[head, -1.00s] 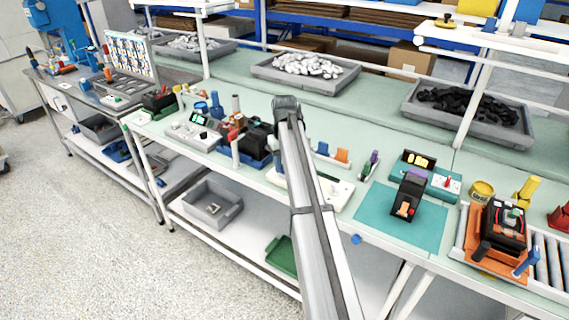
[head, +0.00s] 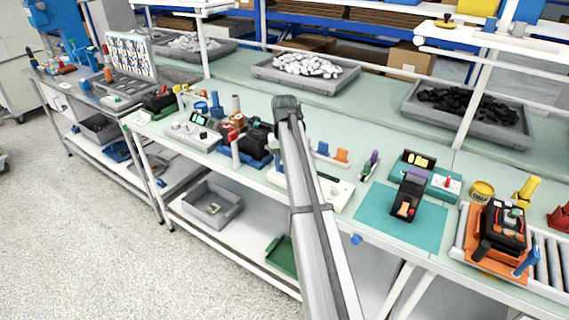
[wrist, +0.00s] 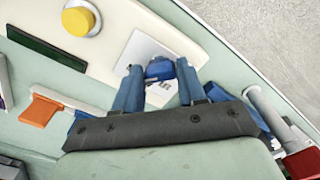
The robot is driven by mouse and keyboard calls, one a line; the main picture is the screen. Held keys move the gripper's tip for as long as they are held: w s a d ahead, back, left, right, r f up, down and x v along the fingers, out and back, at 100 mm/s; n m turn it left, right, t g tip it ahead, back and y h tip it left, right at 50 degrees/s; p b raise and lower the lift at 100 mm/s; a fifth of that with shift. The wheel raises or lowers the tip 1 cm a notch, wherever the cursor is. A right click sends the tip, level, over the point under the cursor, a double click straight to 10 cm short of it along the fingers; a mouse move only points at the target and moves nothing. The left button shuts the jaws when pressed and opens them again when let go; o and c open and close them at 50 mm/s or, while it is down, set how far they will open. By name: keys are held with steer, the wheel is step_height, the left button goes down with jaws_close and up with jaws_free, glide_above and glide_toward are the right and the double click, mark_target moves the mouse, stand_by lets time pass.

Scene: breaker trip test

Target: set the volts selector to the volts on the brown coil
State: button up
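My gripper (wrist: 160,67) points down at a cream panel (wrist: 105,66) in the wrist view. Its two blue fingers stand on either side of a blue knob (wrist: 160,68), with little or no gap; I cannot tell whether they grip it. The knob sits on a pale square plate with small print that I cannot read. In the head view my arm covers the knob and part of the cream panel (head: 340,194). No brown coil can be made out. A black device with an orange part (head: 408,196) stands on the teal mat (head: 376,222).
A yellow button (wrist: 78,19) and a dark green strip (wrist: 45,54) are on the panel. An orange block (wrist: 39,110) lies beside it. A teal tester (head: 432,180) stands right of the arm. A white unit with a green display (head: 194,133) stands to the left.

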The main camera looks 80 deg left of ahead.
steer(key=o, duration=0.4)
step_height(320, 180, up, 14)
stand_by(0.7)
steer(key=shift+w+f, duration=0.1)
steer(key=shift+f, duration=0.05)
stand_by(0.3)
